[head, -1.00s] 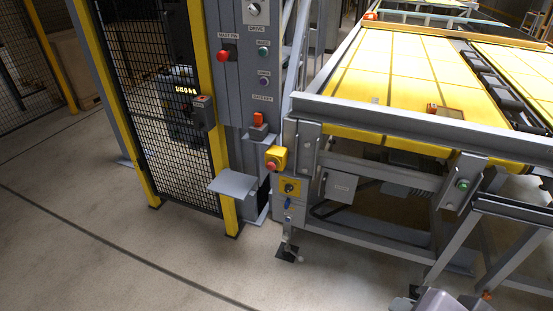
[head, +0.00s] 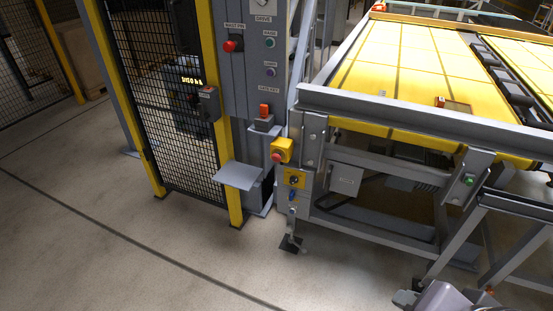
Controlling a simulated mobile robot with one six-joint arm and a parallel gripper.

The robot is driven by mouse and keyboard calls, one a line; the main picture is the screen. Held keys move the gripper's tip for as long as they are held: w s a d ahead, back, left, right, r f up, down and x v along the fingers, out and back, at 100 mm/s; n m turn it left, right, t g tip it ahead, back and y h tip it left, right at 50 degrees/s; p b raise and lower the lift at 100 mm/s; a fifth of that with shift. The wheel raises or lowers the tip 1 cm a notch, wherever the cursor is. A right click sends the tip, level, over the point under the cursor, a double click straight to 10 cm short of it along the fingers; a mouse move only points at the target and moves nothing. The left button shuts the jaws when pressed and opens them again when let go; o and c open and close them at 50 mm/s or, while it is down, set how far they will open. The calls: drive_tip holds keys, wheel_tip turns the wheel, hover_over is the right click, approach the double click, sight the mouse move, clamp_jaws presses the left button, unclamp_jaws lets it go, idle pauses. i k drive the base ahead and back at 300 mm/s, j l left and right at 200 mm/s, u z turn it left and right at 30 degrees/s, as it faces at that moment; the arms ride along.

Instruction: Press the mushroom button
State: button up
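A red mushroom button (head: 276,156) sticks out from a small yellow box (head: 284,148) at the front left corner of the yellow-topped table frame. A second red knob (head: 232,46) sits higher up on the grey cabinet, beside a label that seems to read MAST PIN. From this view I cannot tell whether either is pressed in. A grey part of my arm shows at the bottom right edge, well apart from both. My gripper cannot be made out.
The grey cabinet (head: 247,80) also carries small green and purple buttons and a red switch (head: 264,111). A grey shelf plate (head: 239,175) juts out below. A yellow-framed mesh fence (head: 160,100) stands left. The floor (head: 110,250) in front is clear.

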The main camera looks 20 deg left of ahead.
sight(275, 157)
drive_tip(key=i+j, duration=0.35)
drive_tip(key=i, duration=0.15)
drive_tip(key=i+j+u, duration=0.15)
drive_tip(key=i+j, duration=0.15)
drive_tip(key=i, duration=0.2)
